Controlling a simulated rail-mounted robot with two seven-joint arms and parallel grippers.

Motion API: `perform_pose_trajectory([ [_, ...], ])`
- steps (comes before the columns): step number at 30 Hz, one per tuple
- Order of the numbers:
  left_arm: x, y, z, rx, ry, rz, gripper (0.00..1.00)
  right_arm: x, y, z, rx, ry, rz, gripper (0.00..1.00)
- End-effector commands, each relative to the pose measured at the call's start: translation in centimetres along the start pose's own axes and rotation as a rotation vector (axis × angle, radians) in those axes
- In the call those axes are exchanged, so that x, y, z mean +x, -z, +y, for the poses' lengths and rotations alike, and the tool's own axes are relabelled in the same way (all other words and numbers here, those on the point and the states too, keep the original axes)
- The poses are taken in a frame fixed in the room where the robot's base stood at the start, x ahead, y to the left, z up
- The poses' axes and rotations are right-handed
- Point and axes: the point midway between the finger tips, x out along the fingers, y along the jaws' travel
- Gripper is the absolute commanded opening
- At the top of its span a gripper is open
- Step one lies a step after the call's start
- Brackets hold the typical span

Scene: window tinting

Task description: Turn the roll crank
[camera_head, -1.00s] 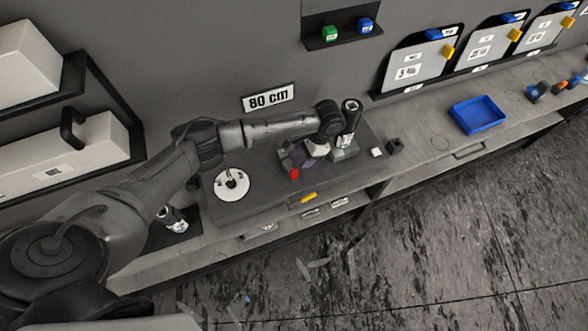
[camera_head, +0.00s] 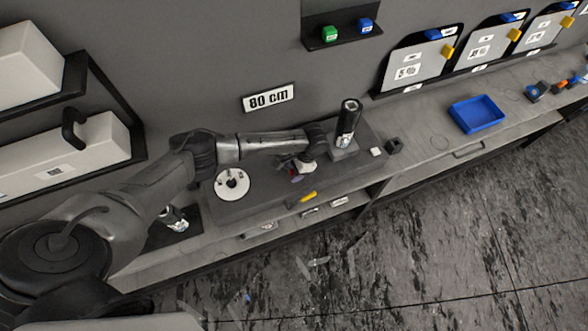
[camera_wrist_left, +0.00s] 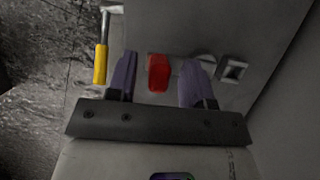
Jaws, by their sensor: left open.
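The red crank handle (camera_head: 296,179) is mostly hidden by my left arm in the head view. In the left wrist view the red handle (camera_wrist_left: 158,72) stands between my left gripper's two purple fingers, with a gap on each side. My left gripper (camera_head: 300,172) is open and low over the grey bench platform; its fingers (camera_wrist_left: 160,78) do not appear to touch the handle. A dark upright roll (camera_head: 348,118) stands on a grey block just right of the gripper. How the crank joins the roll is hidden. My right gripper is out of view.
A white disc (camera_head: 232,184) lies on the platform at left. A yellow-handled tool (camera_head: 308,197) lies near the front edge; it also shows in the wrist view (camera_wrist_left: 100,66). A small white block (camera_head: 376,151) and blue tray (camera_head: 477,115) are to the right.

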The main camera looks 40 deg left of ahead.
Motion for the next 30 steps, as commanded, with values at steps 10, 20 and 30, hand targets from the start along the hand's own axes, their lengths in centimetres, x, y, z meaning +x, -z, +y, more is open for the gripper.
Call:
perform_pose_trajectory([
  [10, -0.03, 0.01, 0.01, 0.0, 0.0, 0.0, 0.17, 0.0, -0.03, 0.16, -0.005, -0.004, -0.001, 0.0],
  [20, -0.06, 0.01, 0.01, 0.0, 0.0, 0.0, 0.0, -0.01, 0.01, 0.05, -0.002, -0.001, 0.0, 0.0],
  [30, -0.06, -0.81, -0.61, -0.052, -0.023, 0.0, 0.0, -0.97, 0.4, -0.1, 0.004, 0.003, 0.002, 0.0],
])
